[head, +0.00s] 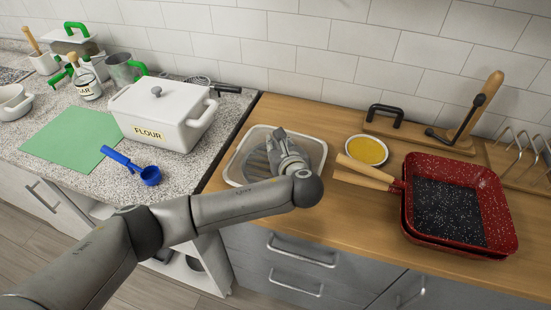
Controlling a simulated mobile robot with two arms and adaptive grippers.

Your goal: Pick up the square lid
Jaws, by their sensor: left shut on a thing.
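The square lid (316,151) is a pale piece with rounded corners, a light rim and a greyish middle. It is at the left end of the wooden counter in the head view. My left gripper (279,145) is over the middle of it, pointing away from me, and is shut on it. The gripper and wrist cover the lid's centre, so the exact grip is hidden. I cannot tell whether the lid rests on the counter or is slightly above it. My right gripper is not in view.
Red speckled square pans (490,195) with wooden handles sit right of the lid. A yellow-filled dish (367,150) stands behind the handles. A white flour container (180,135) and blue scoop (150,176) are on the speckled counter at left. The front strip of wooden counter is clear.

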